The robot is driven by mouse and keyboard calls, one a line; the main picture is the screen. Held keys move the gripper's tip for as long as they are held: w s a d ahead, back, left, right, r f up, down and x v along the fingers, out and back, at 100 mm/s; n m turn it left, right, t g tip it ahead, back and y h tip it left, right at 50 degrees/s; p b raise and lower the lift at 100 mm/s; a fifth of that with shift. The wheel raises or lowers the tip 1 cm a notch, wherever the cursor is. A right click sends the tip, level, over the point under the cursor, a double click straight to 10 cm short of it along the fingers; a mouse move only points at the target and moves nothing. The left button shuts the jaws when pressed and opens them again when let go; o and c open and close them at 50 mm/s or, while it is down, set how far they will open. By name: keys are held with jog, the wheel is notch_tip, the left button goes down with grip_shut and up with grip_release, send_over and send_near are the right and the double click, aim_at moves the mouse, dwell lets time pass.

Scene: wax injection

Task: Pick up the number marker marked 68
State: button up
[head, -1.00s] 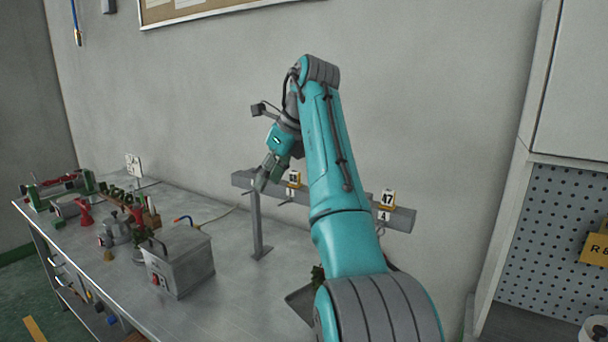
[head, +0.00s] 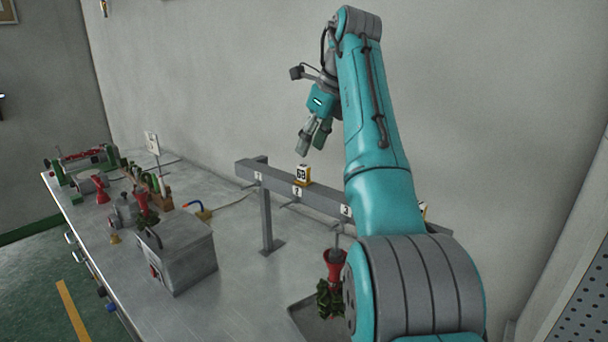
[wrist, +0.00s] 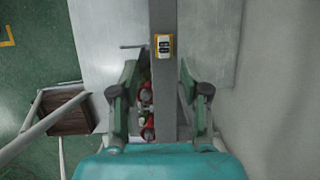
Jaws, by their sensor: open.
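The number marker marked 68 (head: 302,175) is a small yellow block with a white face. It stands on top of the grey rail, above the label 2. In the wrist view a yellow marker (wrist: 164,46) sits on the rail beyond my fingertips; its digits are too small to read there. My gripper (head: 315,142) is open and empty, above the rail and the marker and apart from both. In the wrist view my gripper (wrist: 158,75) has its fingers spread on either side of the rail.
The grey rail (head: 270,181) stands on a post over the metal bench (head: 235,290), with hooks below. A red and green item (head: 331,270) hangs near my arm. A grey metal box (head: 185,257) and several tools stand to the left. The wall is close behind.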

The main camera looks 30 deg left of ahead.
aim_at(304, 166)
jog(key=x, duration=0.7)
jog(key=shift+w+a+f, duration=0.1)
jog(key=shift+w+f, duration=0.15)
jog(key=shift+w, duration=0.05)
grip_shut()
